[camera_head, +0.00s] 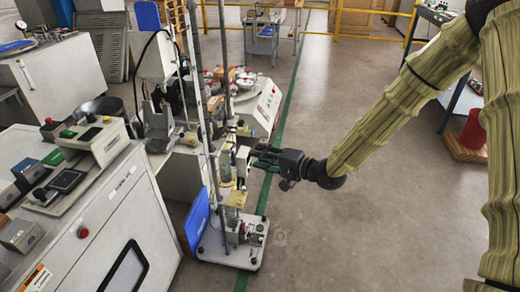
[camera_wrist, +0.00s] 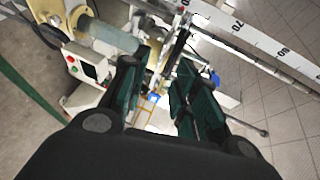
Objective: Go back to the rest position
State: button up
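My gripper (camera_head: 268,157) is at the end of my arm, stretched out to the left over the floor in the head view. Its fingertips are close to the upright test stand (camera_head: 222,170); I cannot tell whether they touch it. In the wrist view my gripper (camera_wrist: 162,75) shows two dark green-padded fingers spread apart with a gap between them. Nothing is held in that gap. Parts of the stand and a white ruled bar (camera_wrist: 255,38) lie beyond the fingers.
A grey machine cabinet (camera_head: 120,215) stands at the left front. The stand's base plate (camera_head: 233,245) rests on the floor by a green line. A red cylinder (camera_head: 473,130) stands on a wooden pallet at the right. The floor (camera_head: 350,235) below my arm is clear.

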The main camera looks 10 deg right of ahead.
jog(key=s+d+f+n+g+h, duration=0.1)
jog(key=s+d+f+g+h, duration=0.2)
jog(key=s+f, duration=0.9)
jog(key=s+d+f+n+g+h, duration=0.3)
jog(key=s+f, duration=0.5)
jog(key=f, duration=0.7)
jog(key=s+d+f+n+g+h, duration=0.1)
jog(key=s+d+f+g+h, duration=0.2)
jog(key=s, duration=0.7)
jog(key=s+d+f+n+h, duration=0.15)
jog(key=s+d+f, duration=0.35)
jog(key=s, duration=0.5)
jog(key=s+r+g+h+p, duration=0.1)
jog(key=s+r+p, duration=0.2)
jog(key=r+p, duration=1.5)
jog(key=shift+s+p, duration=0.2)
jog(key=shift+p, duration=0.25)
jog(key=shift+d+r, duration=0.1)
